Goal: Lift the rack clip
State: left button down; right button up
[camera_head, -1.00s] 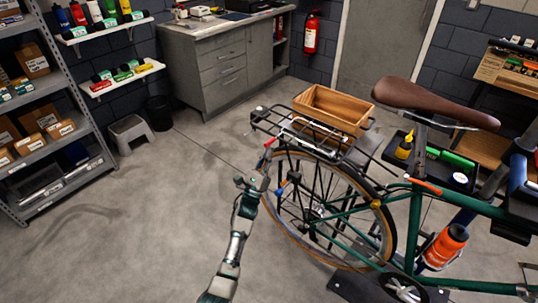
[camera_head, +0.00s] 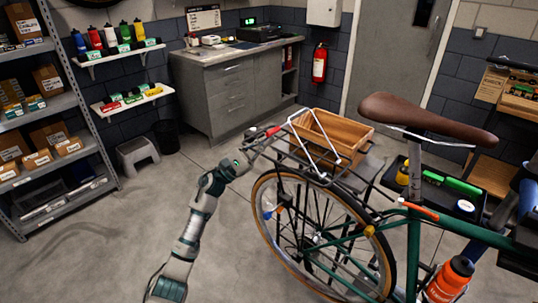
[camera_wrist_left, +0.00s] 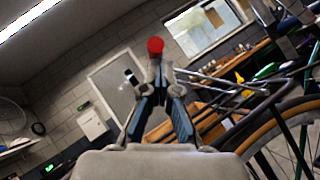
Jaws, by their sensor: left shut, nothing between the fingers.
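The rack clip (camera_head: 314,143) is a pale wire frame on the bike's rear rack (camera_head: 352,178). It stands tilted up above the rack, in front of the wooden crate. A red tip (camera_head: 272,131) is at its left end, beside my left gripper (camera_head: 259,141). In the wrist view the red tip (camera_wrist_left: 155,46) shows as a round red end just beyond my fingertips (camera_wrist_left: 160,88). The fingers come together there, with nothing clearly gripped between them. Whether they touch the red tip I cannot tell. My right gripper is not in view.
A wooden crate (camera_head: 335,136) is at the rack's far side. The rear wheel (camera_head: 262,222) and brown saddle (camera_head: 425,117) are close by. A black tray (camera_head: 450,196) holds tools.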

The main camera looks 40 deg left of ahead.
pick_arm(q)
jog(key=r+m+g, duration=0.2)
jog(key=d+r+m+g+h, duration=0.1)
jog(key=m, duration=0.1)
jog(key=shift+s+r, duration=0.25)
jog(key=d+r+m+g+y+p, duration=0.1)
jog(key=d+r+m+g+p, duration=0.1)
jog(key=d, duration=0.5)
jog(key=d+r+m+g+p, duration=0.2)
jog(key=d+m+g+p, duration=0.1)
jog(key=d+m, duration=0.3)
jog(key=shift+s+d+g+y, duration=0.4)
jog(key=shift+s+g, duration=0.05)
jog(key=shift+g, duration=0.05)
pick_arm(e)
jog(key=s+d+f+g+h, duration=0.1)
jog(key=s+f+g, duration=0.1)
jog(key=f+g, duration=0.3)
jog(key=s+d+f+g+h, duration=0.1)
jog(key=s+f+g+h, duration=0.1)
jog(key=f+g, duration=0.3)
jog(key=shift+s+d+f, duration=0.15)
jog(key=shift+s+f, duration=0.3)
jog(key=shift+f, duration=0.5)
pick_arm(q)
jog(key=shift+f, duration=0.1)
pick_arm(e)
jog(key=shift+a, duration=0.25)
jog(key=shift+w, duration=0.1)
